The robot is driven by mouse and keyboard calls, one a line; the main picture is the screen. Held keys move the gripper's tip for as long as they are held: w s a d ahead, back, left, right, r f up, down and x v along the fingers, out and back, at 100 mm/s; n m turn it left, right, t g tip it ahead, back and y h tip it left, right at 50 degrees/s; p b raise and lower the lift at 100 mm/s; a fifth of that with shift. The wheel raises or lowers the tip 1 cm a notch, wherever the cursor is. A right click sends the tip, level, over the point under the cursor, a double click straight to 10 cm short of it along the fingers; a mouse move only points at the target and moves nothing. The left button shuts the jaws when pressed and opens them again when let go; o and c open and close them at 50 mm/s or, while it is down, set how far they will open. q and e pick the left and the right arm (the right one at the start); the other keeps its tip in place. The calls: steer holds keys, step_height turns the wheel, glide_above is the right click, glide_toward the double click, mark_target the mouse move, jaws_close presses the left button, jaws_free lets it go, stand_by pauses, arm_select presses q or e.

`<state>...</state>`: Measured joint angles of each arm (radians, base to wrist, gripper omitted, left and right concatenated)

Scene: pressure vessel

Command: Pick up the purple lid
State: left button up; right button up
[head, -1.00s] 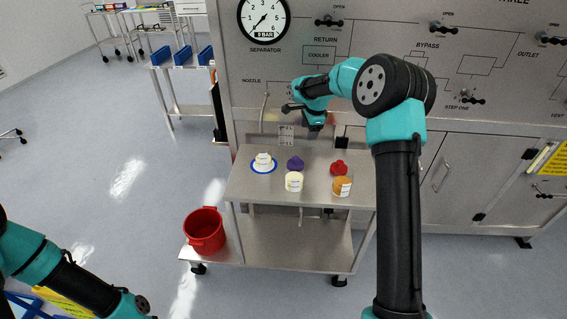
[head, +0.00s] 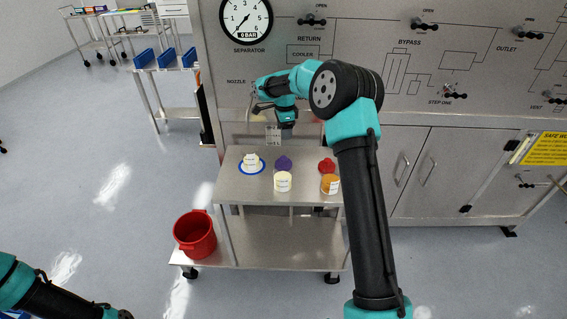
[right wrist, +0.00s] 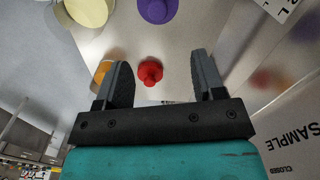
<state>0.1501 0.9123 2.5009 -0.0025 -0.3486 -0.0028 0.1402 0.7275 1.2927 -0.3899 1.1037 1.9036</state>
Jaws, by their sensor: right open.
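The purple lid (head: 283,163) sits on the top shelf of the steel cart, behind a cream jar (head: 283,181). It also shows at the top of the right wrist view (right wrist: 157,8). My right gripper (head: 288,123) is above the back of the cart shelf, higher than the purple lid and apart from it. In the right wrist view its two fingers (right wrist: 162,75) are spread and empty. A red lid (right wrist: 150,72) shows between them in the picture, on the shelf beyond.
The cart shelf (head: 235,190) also holds a white item on a blue-rimmed plate (head: 251,163) and an orange jar (head: 330,184). The steel panel (head: 400,85) stands close behind the cart. A red bucket (head: 195,235) is on the lower shelf.

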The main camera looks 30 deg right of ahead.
glide_toward(283, 157)
steer(key=f, duration=0.5)
steer(key=shift+d, duration=0.3)
steer(key=shift+s+a+f, duration=0.1)
steer(key=shift+a+f, duration=0.05)
steer(key=shift+f, duration=1.2)
steer(key=shift+a+f, duration=0.15)
steer(key=shift+f, duration=1.15)
steer(key=c, duration=1)
steer(key=shift+r, duration=0.1)
step_height(283, 157, up, 18)
